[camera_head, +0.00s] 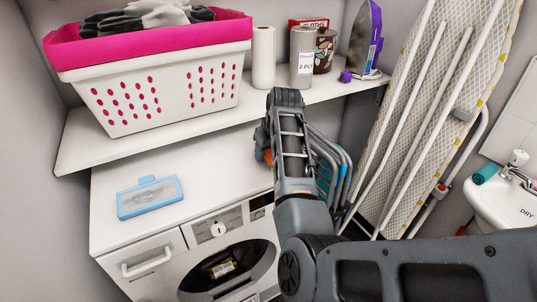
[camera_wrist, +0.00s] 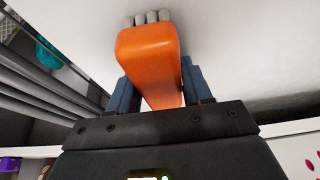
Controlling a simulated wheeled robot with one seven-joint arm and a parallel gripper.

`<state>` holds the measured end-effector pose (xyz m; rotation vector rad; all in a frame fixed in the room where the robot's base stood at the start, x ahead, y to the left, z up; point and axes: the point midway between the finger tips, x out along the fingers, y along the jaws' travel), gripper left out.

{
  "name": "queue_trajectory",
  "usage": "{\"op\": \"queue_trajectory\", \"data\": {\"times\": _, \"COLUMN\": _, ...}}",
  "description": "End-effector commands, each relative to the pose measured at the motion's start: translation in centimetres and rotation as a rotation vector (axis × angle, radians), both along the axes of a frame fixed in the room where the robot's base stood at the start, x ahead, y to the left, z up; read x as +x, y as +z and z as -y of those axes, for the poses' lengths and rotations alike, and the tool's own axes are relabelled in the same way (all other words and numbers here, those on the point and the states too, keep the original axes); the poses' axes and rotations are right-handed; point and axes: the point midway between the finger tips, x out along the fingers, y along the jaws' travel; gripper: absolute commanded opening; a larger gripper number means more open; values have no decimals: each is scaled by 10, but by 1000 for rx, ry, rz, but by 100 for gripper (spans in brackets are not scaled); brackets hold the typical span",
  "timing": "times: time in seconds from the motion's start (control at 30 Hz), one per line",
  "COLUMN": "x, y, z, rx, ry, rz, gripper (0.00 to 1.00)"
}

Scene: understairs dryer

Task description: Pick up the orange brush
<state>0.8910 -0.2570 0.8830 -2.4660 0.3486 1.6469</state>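The orange brush (camera_wrist: 150,55) shows large in the wrist view, with a row of pale grey bristle tufts at its top end. Its body runs down between the two fingers of my gripper (camera_wrist: 162,88). The dark blue fingers lie against both its sides, so my gripper looks shut on it. The lower end is hidden by the gripper body. In the head view only a small orange bit of the brush (camera_head: 267,156) shows beside my gripper (camera_head: 268,138), at the right end of the white dryer top; my arm hides the rest.
A shelf (camera_head: 200,118) above the dryer top holds a white and pink basket (camera_head: 160,85), rolls, a tin and an iron (camera_head: 365,40). A blue case (camera_head: 150,197) lies on the dryer top (camera_head: 220,175). Folded racks (camera_head: 330,165) and an ironing board (camera_head: 440,110) stand right.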

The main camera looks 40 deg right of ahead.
Motion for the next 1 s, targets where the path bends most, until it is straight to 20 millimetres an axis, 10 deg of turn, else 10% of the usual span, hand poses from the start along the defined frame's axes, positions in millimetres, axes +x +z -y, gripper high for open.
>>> {"op": "queue_trajectory", "data": {"times": 0.37, "x": 0, "y": -1, "z": -1, "rx": 1, "ry": 0, "rz": -1, "gripper": 12}}
{"op": "queue_trajectory", "data": {"times": 0.67, "x": 1, "y": 2, "z": -1, "rx": 1, "ry": 1, "rz": 1, "gripper": 12}}
{"op": "queue_trajectory", "data": {"times": 1.0, "x": -11, "y": 53, "z": 14, "rx": -1, "ry": -7, "rz": 2, "gripper": 12}}
